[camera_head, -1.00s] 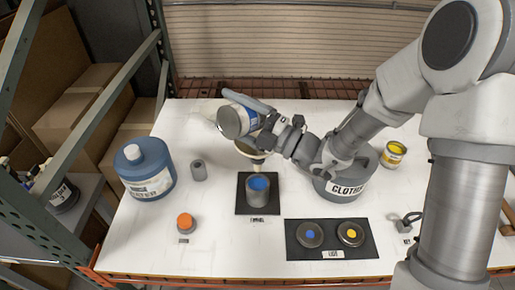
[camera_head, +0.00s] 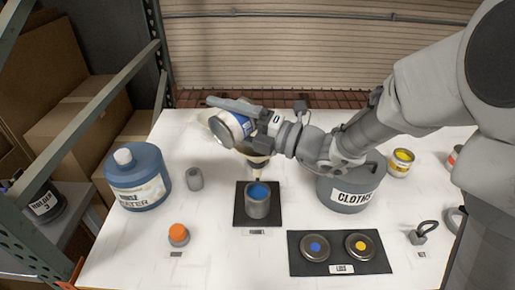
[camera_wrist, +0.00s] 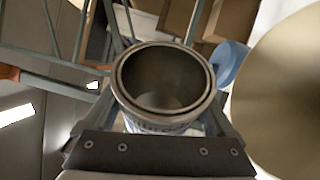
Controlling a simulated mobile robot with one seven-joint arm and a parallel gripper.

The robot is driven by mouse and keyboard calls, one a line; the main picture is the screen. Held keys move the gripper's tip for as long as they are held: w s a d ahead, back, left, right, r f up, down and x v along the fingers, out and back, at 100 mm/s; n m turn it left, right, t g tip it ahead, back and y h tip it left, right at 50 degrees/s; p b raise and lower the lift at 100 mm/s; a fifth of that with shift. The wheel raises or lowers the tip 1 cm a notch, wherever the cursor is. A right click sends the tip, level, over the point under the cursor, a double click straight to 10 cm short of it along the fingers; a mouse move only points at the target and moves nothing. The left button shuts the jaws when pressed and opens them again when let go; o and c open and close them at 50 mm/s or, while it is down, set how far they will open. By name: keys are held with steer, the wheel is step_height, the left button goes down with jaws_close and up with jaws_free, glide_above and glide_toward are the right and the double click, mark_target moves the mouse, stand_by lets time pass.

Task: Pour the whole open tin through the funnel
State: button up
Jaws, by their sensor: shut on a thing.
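My gripper (camera_head: 250,121) is shut on a grey tin with a blue and white label (camera_head: 236,123) and holds it tilted above the table. In the wrist view the open mouth of the tin (camera_wrist: 165,85) shows a bare-looking grey inside with a small pale patch low down; I cannot tell if liquid is left. The beige funnel (camera_head: 254,159) is just below the tin, partly hidden by my gripper; its wide cone also fills the right of the wrist view (camera_wrist: 285,90). Below the funnel, a grey can with blue in its top (camera_head: 258,204) stands upright on a black mat (camera_head: 240,217).
A big blue jug (camera_head: 137,180) and a small grey cylinder (camera_head: 194,179) stand left. The grey CLOTHS bin (camera_head: 350,197) is right, under my arm. A yellow tin (camera_head: 400,162) stands behind it. Two lids lie on the front mat (camera_head: 337,267). An orange-capped thing (camera_head: 178,234) is front left.

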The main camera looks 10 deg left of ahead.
mark_target(214, 133)
steer(key=s+n, duration=0.1)
steer(key=a+n+h+p, duration=0.1)
steer(key=shift+s+n+g+p, duration=0.3)
steer(key=shift+s+n, duration=0.05)
steer(key=shift+n, duration=0.05)
steer(key=shift+r+n+h+p, duration=0.15)
steer(key=shift+n+h+p, duration=0.15)
steer(key=shift+n, duration=0.1)
steer(key=shift+f+n+b, duration=0.5)
steer(key=shift+f+b, duration=0.05)
steer(key=shift+f, duration=0.15)
steer(key=shift+f+n+h+b, duration=0.55)
steer(key=shift+f+n+h, duration=0.15)
steer(key=shift+n, duration=0.3)
steer(key=shift+s+a+r+n+t+h+p, duration=0.1)
steer(key=shift+r+n+t+h+p, duration=0.25)
steer(key=shift+r, duration=0.2)
steer(key=shift+s+a+f+n+b, duration=0.15)
steer(key=shift+s+f+n+b, duration=0.25)
steer(key=shift+b, duration=0.3)
step_height(214, 133, down, 5)
steer(key=s+a+n+t+h+b, duration=0.2)
steer(key=n+b, duration=0.2)
steer(key=b, duration=0.5)
steer(key=shift+s+f+n+b, duration=0.2)
steer(key=shift+s+n+b, duration=0.15)
steer(key=shift+s+b, duration=0.05)
steer(key=shift+r+t+h, duration=0.1)
steer(key=shift+t+h, duration=0.15)
